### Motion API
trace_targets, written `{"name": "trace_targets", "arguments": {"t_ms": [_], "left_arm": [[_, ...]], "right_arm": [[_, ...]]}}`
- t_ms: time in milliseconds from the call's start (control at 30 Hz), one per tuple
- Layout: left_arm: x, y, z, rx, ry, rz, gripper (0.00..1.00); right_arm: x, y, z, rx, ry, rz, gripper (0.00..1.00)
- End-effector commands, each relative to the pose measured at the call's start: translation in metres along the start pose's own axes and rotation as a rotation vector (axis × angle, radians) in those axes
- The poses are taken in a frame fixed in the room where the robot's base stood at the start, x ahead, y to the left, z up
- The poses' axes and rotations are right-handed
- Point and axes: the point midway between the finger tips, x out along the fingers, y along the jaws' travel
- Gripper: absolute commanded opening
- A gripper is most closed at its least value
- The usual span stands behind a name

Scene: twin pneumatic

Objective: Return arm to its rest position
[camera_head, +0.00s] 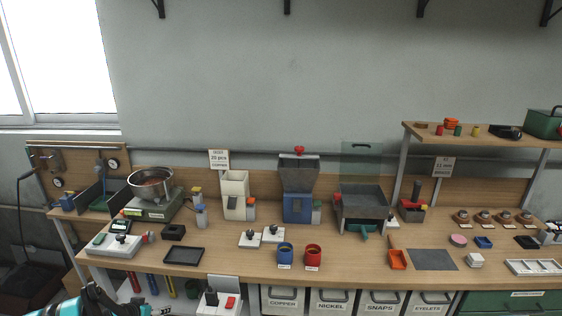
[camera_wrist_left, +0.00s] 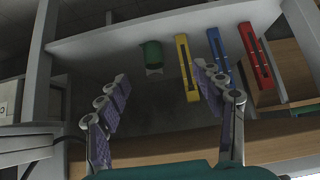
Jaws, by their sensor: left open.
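My left gripper (camera_head: 103,296) shows at the bottom left of the head view, low in front of the workbench's front edge. In the left wrist view the same gripper (camera_wrist_left: 162,90) has its two jointed fingers with purple pads spread wide apart. It is open, with nothing between the fingers. The teal part of my left arm (camera_head: 55,309) comes in from the bottom left corner. My right gripper is not in either view.
The wooden workbench (camera_head: 215,268) holds hoppers, a metal bowl (camera_head: 151,182), a blue cup (camera_head: 285,253) and a red cup (camera_head: 313,255). Under it, red, blue and yellow bars (camera_wrist_left: 187,68) and a green item (camera_wrist_left: 153,56) show. Labelled drawers (camera_head: 333,300) sit below the front edge.

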Motion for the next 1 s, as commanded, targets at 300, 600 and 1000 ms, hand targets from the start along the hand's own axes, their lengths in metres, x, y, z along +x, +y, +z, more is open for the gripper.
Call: {"name": "trace_targets", "arguments": {"t_ms": [300,600,1000], "left_arm": [[-0.057,0.052,-0.046,-0.009,-0.037,0.006,0.67],[-0.165,0.148,-0.078,-0.024,-0.093,0.002,0.67],[-0.302,0.256,-0.024,-0.040,-0.138,-0.027,0.67]], "right_arm": [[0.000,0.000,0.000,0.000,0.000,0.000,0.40],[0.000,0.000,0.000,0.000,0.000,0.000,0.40],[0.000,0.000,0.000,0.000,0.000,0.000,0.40]]}}
